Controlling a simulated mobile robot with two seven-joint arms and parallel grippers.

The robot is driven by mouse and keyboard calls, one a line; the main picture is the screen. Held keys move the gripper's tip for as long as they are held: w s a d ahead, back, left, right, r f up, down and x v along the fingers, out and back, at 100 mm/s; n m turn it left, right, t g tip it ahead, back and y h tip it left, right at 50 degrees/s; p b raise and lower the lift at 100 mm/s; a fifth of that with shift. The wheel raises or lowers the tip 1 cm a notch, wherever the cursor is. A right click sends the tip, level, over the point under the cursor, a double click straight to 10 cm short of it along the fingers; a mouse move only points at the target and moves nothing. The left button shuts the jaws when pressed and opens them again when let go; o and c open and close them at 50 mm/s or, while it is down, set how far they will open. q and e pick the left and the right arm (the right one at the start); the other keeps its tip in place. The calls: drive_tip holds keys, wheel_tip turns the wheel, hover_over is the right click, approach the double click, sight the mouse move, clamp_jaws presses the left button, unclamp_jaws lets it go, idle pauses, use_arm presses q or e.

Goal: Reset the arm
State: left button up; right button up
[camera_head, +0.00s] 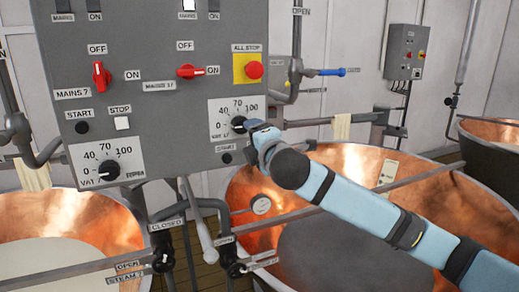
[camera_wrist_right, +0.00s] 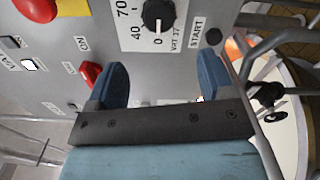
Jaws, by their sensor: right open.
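My right arm (camera_head: 360,205) reaches in from the right in the head view. Its gripper (camera_head: 256,129) is at the lower right of the grey control panel (camera_head: 155,65), beside a black dial knob (camera_head: 238,122). In the right wrist view the gripper (camera_wrist_right: 162,70) is open, with its two blue fingers apart and nothing between them. The dial knob (camera_wrist_right: 158,14) shows past the fingertips, and the fingers are not around it. My left gripper is not in view.
The panel carries red switches (camera_head: 101,75), a red all-stop button (camera_head: 253,69) and a second dial (camera_head: 109,171). Copper vats (camera_head: 70,230) stand below at left and right. Pipes and valve handles (camera_head: 198,225) run between them. A small box (camera_head: 406,52) hangs on the back wall.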

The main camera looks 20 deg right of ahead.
drive_tip(key=shift+s+d, duration=0.1)
drive_tip(key=shift+s, duration=0.95)
drive_tip(key=s+a+f+m+g+y, duration=0.1)
drive_tip(key=s+a+f+m, duration=0.15)
drive_tip(key=f, duration=0.85)
drive_tip(key=s+a+f+m+g+y, duration=0.2)
drive_tip(key=s+f+m, duration=0.15)
drive_tip(key=f, duration=0.75)
drive_tip(key=s+a+f+m+g+y, duration=0.15)
drive_tip(key=s+f, duration=0.25)
drive_tip(key=f, duration=0.6)
drive_tip(key=s+d+f+m+g+h, duration=0.2)
drive_tip(key=s+f+m, duration=0.8)
drive_tip(key=s+f, duration=1.1)
drive_tip(key=s+d, duration=0.1)
drive_tip(key=s, duration=0.1)
drive_tip(key=shift+s+f, duration=0.15)
drive_tip(key=shift+s, duration=0.25)
drive_tip(key=shift+o, duration=0.2)
drive_tip(key=shift+g, duration=0.25)
